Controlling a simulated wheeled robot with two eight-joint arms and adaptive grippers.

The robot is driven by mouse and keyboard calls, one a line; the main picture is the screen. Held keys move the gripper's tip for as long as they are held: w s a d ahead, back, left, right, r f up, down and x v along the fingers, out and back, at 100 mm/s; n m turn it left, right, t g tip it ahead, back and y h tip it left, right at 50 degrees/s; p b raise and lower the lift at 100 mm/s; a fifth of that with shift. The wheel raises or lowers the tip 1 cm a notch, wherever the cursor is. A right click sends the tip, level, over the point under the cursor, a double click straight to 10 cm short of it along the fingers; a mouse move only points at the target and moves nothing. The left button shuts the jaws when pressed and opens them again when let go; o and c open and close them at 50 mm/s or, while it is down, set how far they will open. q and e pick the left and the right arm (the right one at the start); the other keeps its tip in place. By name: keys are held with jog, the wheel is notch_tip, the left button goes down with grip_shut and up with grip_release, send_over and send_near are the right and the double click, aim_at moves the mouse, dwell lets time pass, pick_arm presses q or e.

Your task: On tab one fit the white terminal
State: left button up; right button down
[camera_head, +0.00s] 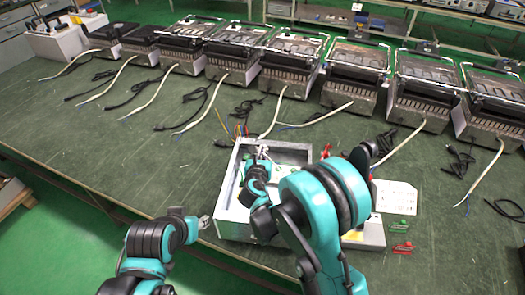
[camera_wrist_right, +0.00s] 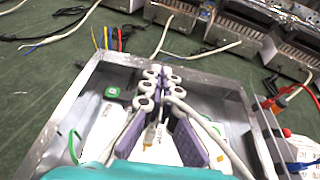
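The open metal box (camera_head: 232,190) stands at the bench's front edge in the head view; its rim also shows in the right wrist view (camera_wrist_right: 62,118). My right gripper (camera_head: 262,152) is over the box's far part. In the wrist view its purple-padded fingers (camera_wrist_right: 160,80) are close together at the tips. A narrow white piece (camera_wrist_right: 153,135) shows between the pads; I cannot tell whether it is the white terminal or whether it is gripped. White wires run beside the fingers. The tab is not clearly visible. My left gripper (camera_head: 203,222) is left of the box, its opening unclear.
White parts with green marks (camera_wrist_right: 112,92) lie inside the box. Coloured wires (camera_head: 230,127) stick out behind it. A white sheet (camera_head: 395,196) and small green and red pieces (camera_head: 402,247) lie to the right. Several grill units (camera_head: 350,75) line the back, with cables in front.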

jog(key=shift+f+b, duration=0.4)
jog(key=shift+f, duration=0.35)
jog(key=shift+b, duration=0.5)
dwell(1.1)
jog(key=shift+f+b, duration=0.4)
jog(key=shift+f, duration=0.85)
jog(key=c, duration=2.3)
grip_release()
jog(key=o, duration=0.7)
jog(key=shift+c, duration=0.2)
